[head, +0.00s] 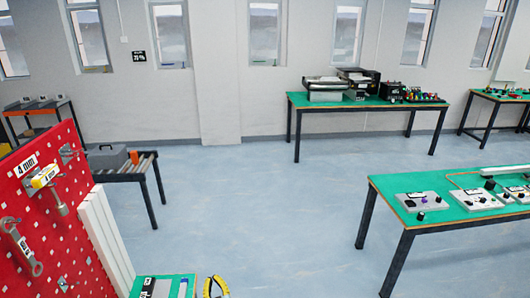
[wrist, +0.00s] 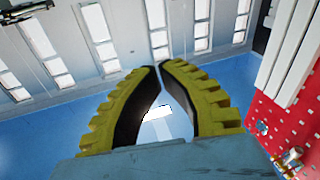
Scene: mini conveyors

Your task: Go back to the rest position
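My gripper (head: 215,284) shows at the bottom edge of the head view, low and left of centre, with yellow fingers. In the wrist view my gripper (wrist: 159,66) has two ribbed yellow fingers with dark inner pads. Their tips come together with almost no gap. No object is held between them; only the background shows through the space below the tips. The rest of my arm is out of the head view.
A red pegboard (head: 40,215) with hanging tools stands close on the left; it also shows in the wrist view (wrist: 285,125). A green table (head: 455,212) with devices stands at right, another (head: 425,103) by the back wall. A small roller conveyor (head: 147,166) is at left. The middle floor is clear.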

